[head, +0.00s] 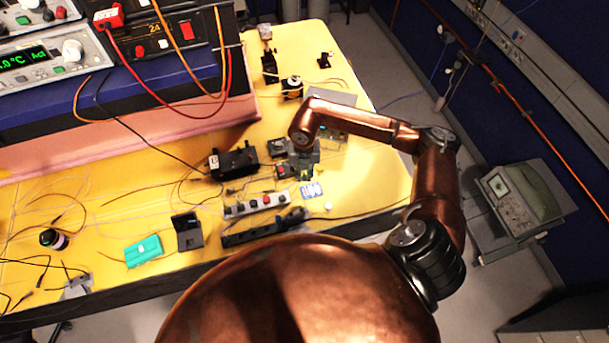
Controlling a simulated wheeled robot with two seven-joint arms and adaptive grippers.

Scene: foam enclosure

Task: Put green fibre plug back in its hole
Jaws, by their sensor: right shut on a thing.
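My right arm reaches in from the right over the yellow bench (370,180). My right gripper (303,172) points down among small dark devices near the bench's middle. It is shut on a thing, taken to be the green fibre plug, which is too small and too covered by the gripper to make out. The plug's hole cannot be made out either; a small dark device with a red part (284,171) stands just left of the gripper. My left gripper is not in view.
A black device (234,163) stands left of the gripper. A grey socket strip (257,205) and a blue-and-white card (311,190) lie nearer me. A teal box (143,251) is at front left. Loose cables cross the bench. Instruments (45,60) stand at back left.

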